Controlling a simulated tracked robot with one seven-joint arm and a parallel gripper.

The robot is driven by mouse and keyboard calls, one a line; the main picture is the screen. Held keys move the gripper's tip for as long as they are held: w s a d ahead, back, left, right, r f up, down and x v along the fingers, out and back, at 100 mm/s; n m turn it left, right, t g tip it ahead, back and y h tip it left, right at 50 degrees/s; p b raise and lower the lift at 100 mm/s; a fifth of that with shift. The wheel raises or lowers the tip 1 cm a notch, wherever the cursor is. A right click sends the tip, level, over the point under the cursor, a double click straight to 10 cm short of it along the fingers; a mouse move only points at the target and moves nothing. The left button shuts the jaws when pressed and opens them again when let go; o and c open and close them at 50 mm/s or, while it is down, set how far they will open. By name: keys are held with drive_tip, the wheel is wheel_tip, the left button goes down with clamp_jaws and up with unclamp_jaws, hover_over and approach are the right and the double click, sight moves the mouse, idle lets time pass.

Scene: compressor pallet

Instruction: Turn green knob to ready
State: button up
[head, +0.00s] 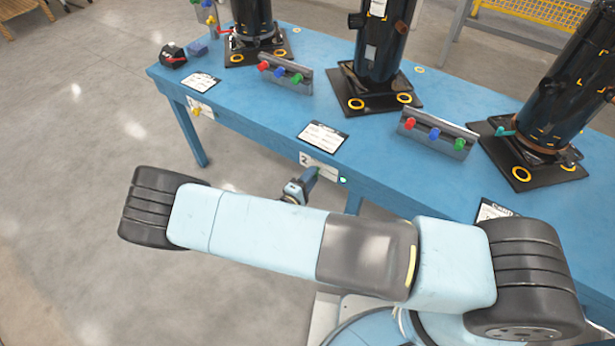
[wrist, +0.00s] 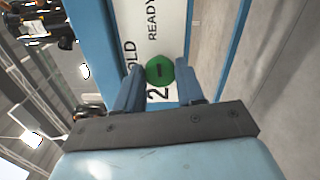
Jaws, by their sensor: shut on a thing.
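In the wrist view, the green knob (wrist: 160,70) sits on a white plate (wrist: 160,28) on the blue table's front edge. The plate carries the words READY and a partly covered HOLD, plus a 2. A short dark mark shows on the knob's face, lying roughly across the picture. My gripper (wrist: 160,80) is shut on the knob, one finger on each side. In the head view, my gripper (head: 314,176) is at the table's front edge by the plate marked 2 (head: 328,168); the knob is largely hidden there.
The blue table (head: 240,105) bears several dark compressors (head: 383,45) on black bases. Small panels with red, blue and green knobs (head: 285,75) stand between them. Bare floor (head: 90,150) lies to the left.

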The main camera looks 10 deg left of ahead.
drive_tip(key=shift+m, duration=0.8)
drive_tip(key=shift+d+f, duration=0.1)
drive_tip(key=o, duration=1)
drive_tip(key=shift+s, duration=0.1)
drive_tip(key=v, duration=1.3)
drive_tip(key=shift+s+a+f, duration=0.1)
drive_tip(key=shift+s+a, duration=0.15)
drive_tip(key=shift+s, duration=0.05)
